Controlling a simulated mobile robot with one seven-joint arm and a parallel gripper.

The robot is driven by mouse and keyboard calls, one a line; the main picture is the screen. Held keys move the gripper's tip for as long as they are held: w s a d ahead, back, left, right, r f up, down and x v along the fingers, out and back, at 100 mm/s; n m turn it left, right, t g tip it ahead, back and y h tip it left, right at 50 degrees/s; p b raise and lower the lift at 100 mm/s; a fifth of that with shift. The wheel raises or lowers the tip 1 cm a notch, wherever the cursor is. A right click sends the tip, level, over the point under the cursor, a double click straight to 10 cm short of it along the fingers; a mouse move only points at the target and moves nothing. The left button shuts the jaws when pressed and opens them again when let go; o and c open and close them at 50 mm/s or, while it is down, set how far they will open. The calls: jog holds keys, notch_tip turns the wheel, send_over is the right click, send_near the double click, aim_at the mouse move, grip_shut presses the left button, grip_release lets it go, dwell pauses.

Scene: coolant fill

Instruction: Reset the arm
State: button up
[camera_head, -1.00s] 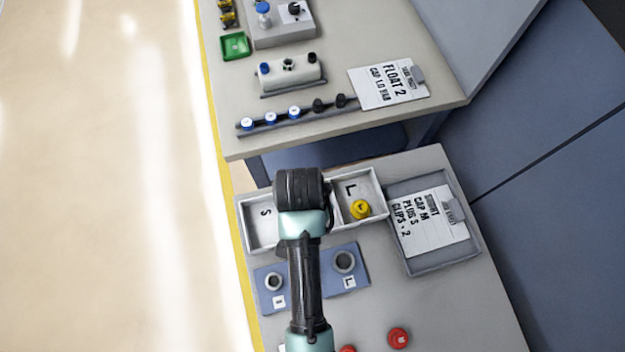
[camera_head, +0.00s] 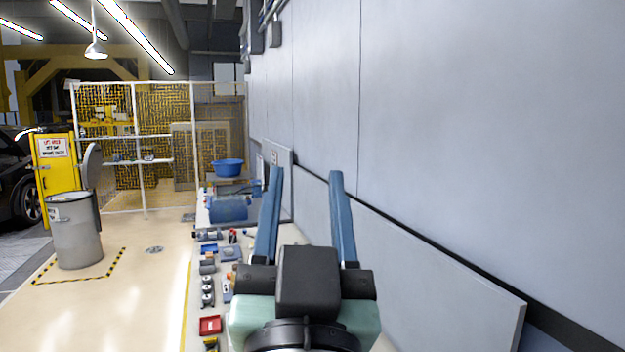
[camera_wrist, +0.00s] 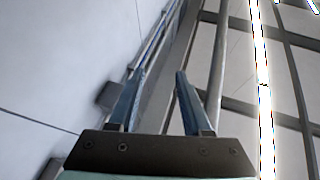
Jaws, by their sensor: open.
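My gripper (camera_head: 305,180) is raised in front of the head camera, with its two blue fingers pointing up and spread apart. Nothing is between them. In the wrist view the same fingers (camera_wrist: 160,78) stand apart and empty, pointing toward the ceiling and upper wall. My arm below the wrist is mostly out of the frame.
A long workbench (camera_head: 240,265) with small parts and a red tray (camera_head: 210,325) runs along the grey wall (camera_head: 450,130). A blue bowl (camera_head: 228,168) stands at its far end. A grey bin (camera_head: 75,232) stands at left on open floor (camera_head: 130,310).

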jog(key=s+r+n+t, duration=0.1)
jog(key=s+r+t, duration=0.2)
jog(key=s+r, duration=0.4)
jog(key=shift+d+r+t, duration=0.2)
jog(key=shift+r+t, duration=0.1)
jog(key=shift+r, duration=0.35)
notch_tip(320, 180, down, 7)
jog(key=b, duration=0.6)
jog(key=shift+r, duration=0.2)
